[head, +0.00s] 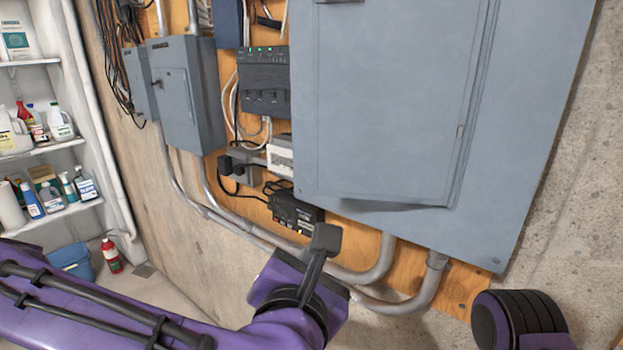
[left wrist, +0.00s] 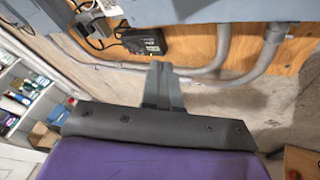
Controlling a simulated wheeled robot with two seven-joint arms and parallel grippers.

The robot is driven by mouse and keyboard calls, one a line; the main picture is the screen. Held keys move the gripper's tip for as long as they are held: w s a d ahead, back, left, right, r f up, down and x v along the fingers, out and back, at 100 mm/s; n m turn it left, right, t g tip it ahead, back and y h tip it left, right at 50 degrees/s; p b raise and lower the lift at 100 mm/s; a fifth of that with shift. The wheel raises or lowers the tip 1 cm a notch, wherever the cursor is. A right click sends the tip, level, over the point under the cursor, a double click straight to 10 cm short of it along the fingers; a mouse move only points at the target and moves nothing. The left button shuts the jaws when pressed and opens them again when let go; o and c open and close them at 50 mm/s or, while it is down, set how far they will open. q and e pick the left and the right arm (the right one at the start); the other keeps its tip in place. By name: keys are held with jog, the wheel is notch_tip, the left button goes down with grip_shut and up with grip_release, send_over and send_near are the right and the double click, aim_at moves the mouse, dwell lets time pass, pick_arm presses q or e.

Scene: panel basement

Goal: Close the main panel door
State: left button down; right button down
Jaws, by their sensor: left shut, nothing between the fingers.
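The main panel (head: 545,120) is a large grey metal box on the plywood at the right of the head view. Its door (head: 395,100) is the inset grey rectangle on the front. The door looks flush or nearly so, with a dark shadow under its lower edge; I cannot tell whether it is fully shut. My left gripper (head: 325,240) is below the panel's lower left part, its fingers pointing up. In the left wrist view its fingers (left wrist: 160,75) are together and empty, below the panel's lower edge (left wrist: 220,12). My right gripper does not show.
Grey conduits (head: 375,270) run below the panel, behind my left gripper. A smaller grey box (head: 190,95) and a black device with green lights (head: 263,80) are on the board to the left. Shelves with bottles (head: 45,150) and a blue bin (head: 72,260) stand at far left.

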pick_arm(q)
jog(key=s+a+r+n+t+h, duration=0.1)
jog(key=s+r+n, duration=0.2)
jog(key=s+r, duration=0.35)
jog(key=s+a+r+n+t, duration=0.2)
jog(key=s+r, duration=0.1)
jog(key=r, duration=0.6)
jog(key=w+d+p, duration=0.2)
jog(key=w+p, duration=0.2)
jog(key=w, duration=1)
jog(key=shift+w+d+r, duration=0.15)
jog(key=shift+w+d, duration=0.05)
jog(key=shift+d, duration=0.15)
